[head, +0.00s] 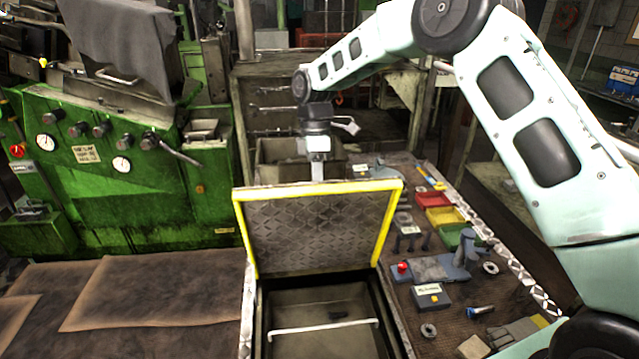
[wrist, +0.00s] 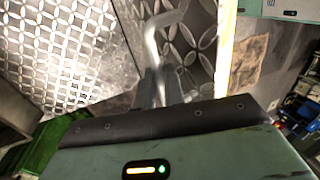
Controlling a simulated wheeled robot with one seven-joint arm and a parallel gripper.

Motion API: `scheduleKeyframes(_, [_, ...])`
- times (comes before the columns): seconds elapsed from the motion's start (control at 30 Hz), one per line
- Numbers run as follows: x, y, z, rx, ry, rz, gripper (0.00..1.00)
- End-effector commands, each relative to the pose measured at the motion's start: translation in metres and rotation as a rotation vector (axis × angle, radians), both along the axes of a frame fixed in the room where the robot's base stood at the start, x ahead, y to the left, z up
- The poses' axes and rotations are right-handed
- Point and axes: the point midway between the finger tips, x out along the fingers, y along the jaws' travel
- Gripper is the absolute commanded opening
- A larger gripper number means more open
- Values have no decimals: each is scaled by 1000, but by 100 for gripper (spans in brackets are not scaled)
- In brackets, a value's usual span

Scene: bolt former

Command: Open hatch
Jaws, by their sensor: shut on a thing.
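The hatch (head: 315,232) is a diamond-plate panel with a yellow rim. It stands raised, close to upright, at the far end of a dark rectangular opening (head: 300,297). My gripper (head: 318,172) reaches down behind the hatch's top edge in the head view, with its fingertips partly hidden there. In the wrist view, my gripper (wrist: 160,88) is shut on a bent metal handle (wrist: 163,22) beside the diamond-plate surface (wrist: 65,45). A pale rim edge (wrist: 225,50) runs along the right of the plate.
A light bar (head: 325,327) crosses inside the opening. On the right, a workbench (head: 455,300) holds coloured bins (head: 440,217), a vise (head: 450,264) and small tools. A green machine (head: 110,180) stands at left. Brown mats (head: 160,290) cover the floor there.

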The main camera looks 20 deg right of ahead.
Motion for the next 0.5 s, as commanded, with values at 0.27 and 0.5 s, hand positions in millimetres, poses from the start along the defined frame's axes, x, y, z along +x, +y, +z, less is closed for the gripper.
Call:
scheduleKeyframes(0.27, [16, -6, -5, 6, 67, 1, 0])
scheduleKeyframes(0.5, [21, -8, -5, 8, 79, 1, 0])
